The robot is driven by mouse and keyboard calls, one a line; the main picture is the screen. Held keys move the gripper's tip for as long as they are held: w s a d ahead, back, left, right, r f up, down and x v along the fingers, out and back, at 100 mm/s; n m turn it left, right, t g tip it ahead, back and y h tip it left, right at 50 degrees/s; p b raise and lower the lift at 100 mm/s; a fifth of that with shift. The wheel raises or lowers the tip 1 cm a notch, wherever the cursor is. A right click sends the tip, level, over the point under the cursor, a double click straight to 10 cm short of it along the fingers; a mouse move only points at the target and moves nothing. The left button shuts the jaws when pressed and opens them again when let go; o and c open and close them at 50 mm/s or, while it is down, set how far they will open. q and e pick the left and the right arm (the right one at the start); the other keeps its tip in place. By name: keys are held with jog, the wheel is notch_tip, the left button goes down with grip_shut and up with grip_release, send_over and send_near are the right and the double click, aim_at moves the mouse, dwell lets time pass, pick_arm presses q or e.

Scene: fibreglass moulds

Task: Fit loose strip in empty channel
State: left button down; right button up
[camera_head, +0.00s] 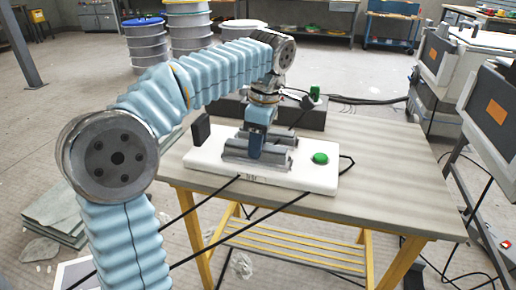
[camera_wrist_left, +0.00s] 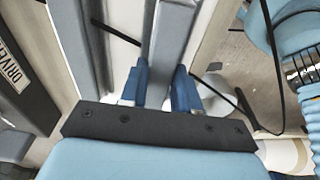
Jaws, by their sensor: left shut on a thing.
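A white board (camera_head: 205,157) lies on the table, with long grey pieces (camera_head: 238,154) running side by side across its middle. My left gripper (camera_head: 256,146) points down over these pieces, with its blue fingers among them. In the left wrist view the two blue fingertips (camera_wrist_left: 158,88) are close on either side of a grey strip (camera_wrist_left: 174,40) that runs up the picture. The strip's lower end is hidden between the fingers. I cannot tell which channel is empty or whether the strip sits inside one. My right gripper does not show.
The table (camera_head: 395,195) has free room to the right of the board. A green button (camera_head: 320,158) is at the board's right end, and a black block (camera_head: 201,128) stands at its left. A dark box (camera_head: 312,118) and cables lie behind.

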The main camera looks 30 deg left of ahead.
aim_at(264, 147)
pick_arm(q)
jog(key=shift+f, duration=0.45)
jog(key=shift+f, duration=0.15)
jog(key=c, duration=0.8)
grip_release()
notch_tip(264, 147, up, 12)
jog(key=d+p, duration=0.1)
jog(key=p, duration=0.2)
jog(key=shift+w+d+p, duration=0.15)
jog(key=shift+d+p, duration=0.1)
jog(key=shift+p, duration=0.05)
